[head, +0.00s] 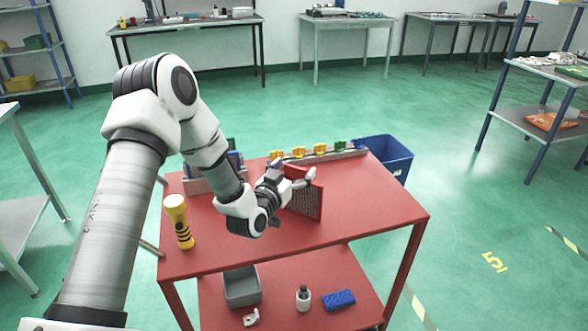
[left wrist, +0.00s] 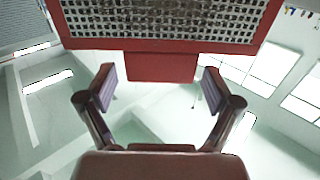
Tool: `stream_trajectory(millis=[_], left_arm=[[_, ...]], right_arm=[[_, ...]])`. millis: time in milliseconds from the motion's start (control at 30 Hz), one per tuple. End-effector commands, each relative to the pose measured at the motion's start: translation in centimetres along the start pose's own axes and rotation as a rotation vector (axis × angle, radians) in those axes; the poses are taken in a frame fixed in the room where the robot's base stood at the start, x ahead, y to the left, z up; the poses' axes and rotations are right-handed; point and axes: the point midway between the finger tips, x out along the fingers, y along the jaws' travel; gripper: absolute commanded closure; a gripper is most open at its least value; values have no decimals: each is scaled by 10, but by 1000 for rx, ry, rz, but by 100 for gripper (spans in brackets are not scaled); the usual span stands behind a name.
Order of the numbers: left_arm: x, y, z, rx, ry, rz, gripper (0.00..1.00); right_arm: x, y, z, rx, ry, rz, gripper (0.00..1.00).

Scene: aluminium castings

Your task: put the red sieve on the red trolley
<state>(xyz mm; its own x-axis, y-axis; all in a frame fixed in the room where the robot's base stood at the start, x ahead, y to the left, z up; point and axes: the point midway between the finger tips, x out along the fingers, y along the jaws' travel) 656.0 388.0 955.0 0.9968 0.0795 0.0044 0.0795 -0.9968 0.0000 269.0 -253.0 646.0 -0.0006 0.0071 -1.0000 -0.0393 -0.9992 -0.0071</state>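The red sieve (head: 307,202), a red frame with grey mesh, is upright at the middle of the top of the red trolley (head: 370,205). Its lower edge appears to meet the red top. In the left wrist view the sieve's mesh (left wrist: 165,17) fills the upper edge, with a flat red tab below it. My left gripper (head: 292,174) is at the sieve's upper left side. In the left wrist view its fingers (left wrist: 158,88) are spread on either side of the tab, with a gap at each side. The gripper partly hides the sieve in the head view. My right gripper is out of view.
A yellow-and-black torch (head: 179,222) stands at the trolley's left. A rack with yellow and green pieces (head: 320,151) lies along the back edge. A blue bin (head: 388,157) is behind. The top's right part is clear. The lower shelf holds a grey box (head: 242,288) and a blue item (head: 339,299).

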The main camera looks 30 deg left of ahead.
Motion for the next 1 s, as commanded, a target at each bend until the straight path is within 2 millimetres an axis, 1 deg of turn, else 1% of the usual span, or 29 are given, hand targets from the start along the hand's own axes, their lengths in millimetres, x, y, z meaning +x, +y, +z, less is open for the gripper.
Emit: stream_trajectory(millis=[167, 267, 300, 367, 433, 600, 700, 833, 900, 1000], left_arm=[[0, 0, 0, 0, 0, 0, 10], [0, 0, -6, 0, 1, 0, 10], [-4, -1, -2, -2, -1, -1, 10], [-14, -1, -1, -3, -2, -3, 10], [-29, -1, -2, -5, -2, -2, 10], [-75, -2, -1, -8, -3, -4, 10], [-98, -1, -2, -8, -2, -3, 10], [-116, -1, -3, -3, -1, -1, 10], [-120, 0, -3, -2, 0, -1, 10], [-121, 0, -3, 0, 0, 0, 10]], right_arm=[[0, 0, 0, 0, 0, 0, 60], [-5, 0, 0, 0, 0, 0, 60], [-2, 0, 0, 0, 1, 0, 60], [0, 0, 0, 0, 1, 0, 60], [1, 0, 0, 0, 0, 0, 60], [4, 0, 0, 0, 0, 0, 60], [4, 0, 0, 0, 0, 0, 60], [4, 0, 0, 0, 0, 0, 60], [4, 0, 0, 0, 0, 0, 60], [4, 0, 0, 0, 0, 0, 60]])
